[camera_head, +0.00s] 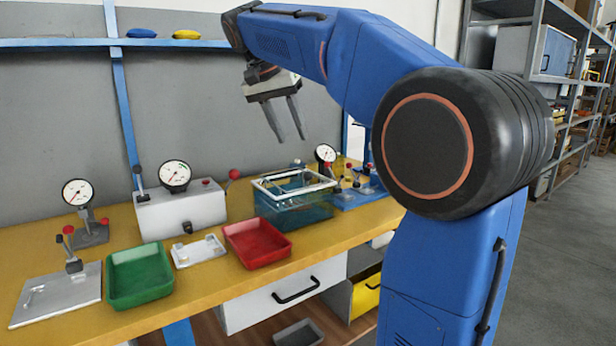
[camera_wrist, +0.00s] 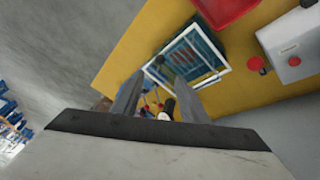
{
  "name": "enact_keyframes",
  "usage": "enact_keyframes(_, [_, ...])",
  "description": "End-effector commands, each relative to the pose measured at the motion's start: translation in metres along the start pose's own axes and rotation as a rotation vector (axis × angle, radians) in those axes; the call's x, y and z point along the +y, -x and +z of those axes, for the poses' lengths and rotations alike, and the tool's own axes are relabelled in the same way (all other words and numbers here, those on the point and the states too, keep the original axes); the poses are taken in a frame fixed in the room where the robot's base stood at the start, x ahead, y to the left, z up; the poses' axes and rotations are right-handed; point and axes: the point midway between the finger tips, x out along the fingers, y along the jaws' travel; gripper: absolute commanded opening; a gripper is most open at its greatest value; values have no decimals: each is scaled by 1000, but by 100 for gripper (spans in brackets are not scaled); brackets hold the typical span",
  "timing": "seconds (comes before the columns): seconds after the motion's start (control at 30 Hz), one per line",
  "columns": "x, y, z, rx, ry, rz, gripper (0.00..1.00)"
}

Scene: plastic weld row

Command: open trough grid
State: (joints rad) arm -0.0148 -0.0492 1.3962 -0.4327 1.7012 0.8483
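The trough (camera_head: 296,208) is a clear blue-green box on the yellow bench, right of the red tray. A white-framed grid (camera_head: 290,181) lies across its top and looks closed, though its exact seat is hard to tell. In the wrist view the white frame of the grid (camera_wrist: 189,58) shows beyond the fingers, with the blue trough under it. My gripper (camera_head: 285,137) hangs in the air above and behind the trough, apart from it. Its two fingers are spread with nothing between them; they also show in the wrist view (camera_wrist: 160,98).
A red tray (camera_head: 256,243), green tray (camera_head: 139,275) and small white plate (camera_head: 198,251) lie left of the trough. A white gauge box (camera_head: 181,210) stands behind them. A blue lever fixture (camera_head: 358,194) stands close to the trough's right. A drawer (camera_head: 282,292) sits below.

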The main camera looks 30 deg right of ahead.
Motion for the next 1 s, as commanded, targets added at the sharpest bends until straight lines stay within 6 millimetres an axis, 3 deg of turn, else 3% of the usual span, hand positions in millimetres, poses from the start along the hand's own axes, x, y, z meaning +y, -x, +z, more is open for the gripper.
enact_keyframes(0.6, [1,-110,0,-2,1,2,40])
enact_keyframes(0.8, [0,-136,0,-2,1,1,40])
enact_keyframes(1.0, [0,-148,0,-1,2,0,40])
